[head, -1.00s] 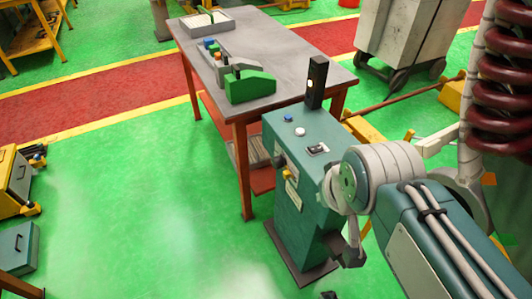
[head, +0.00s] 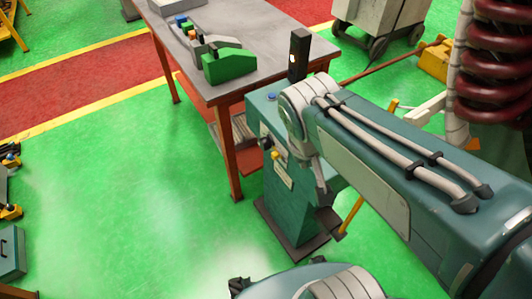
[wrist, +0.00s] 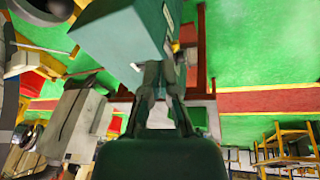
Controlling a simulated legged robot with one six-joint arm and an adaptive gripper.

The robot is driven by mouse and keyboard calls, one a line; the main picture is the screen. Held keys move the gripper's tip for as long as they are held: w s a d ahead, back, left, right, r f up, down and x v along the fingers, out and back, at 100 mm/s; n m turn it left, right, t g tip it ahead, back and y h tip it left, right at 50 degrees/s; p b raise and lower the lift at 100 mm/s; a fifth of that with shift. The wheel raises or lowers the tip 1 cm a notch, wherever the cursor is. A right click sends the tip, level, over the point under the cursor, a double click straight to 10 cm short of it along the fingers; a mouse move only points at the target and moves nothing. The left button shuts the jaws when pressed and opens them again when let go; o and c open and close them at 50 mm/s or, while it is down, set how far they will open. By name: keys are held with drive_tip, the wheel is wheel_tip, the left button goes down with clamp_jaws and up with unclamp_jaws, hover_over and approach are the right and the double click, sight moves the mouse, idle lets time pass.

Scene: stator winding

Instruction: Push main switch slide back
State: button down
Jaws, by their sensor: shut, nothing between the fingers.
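The teal control cabinet (head: 283,205) stands on a dark base plate in the middle of the head view. A blue button (head: 271,97) shows on its top; the rest of the top is behind my arm, so no main switch slide can be made out.
A grey-topped table (head: 270,32) with a green block (head: 229,65) stands behind the cabinet. A pale wheeled bin (head: 375,15) is farther back. The green floor (head: 130,190) at left is clear.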

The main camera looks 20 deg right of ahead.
drive_tip(key=w+f+n+g+h, duration=0.2)
drive_tip(key=w+f+g+h, duration=0.1)
drive_tip(key=w+f+h, duration=0.8)
drive_tip(key=n+t+h, duration=0.1)
drive_tip(key=n+t, duration=0.5)
drive_tip(key=t, duration=0.5)
approach(273, 147)
drive_tip(key=v, duration=0.3)
drive_tip(key=shift+a+f, duration=0.25)
drive_tip(key=shift+d, duration=0.1)
drive_tip(key=x, duration=0.9)
drive_tip(key=shift+w+d+r, duration=0.15)
drive_tip(key=shift+w+d, duration=0.05)
drive_tip(key=shift+d, duration=0.15)
drive_tip(key=shift+s, duration=0.1)
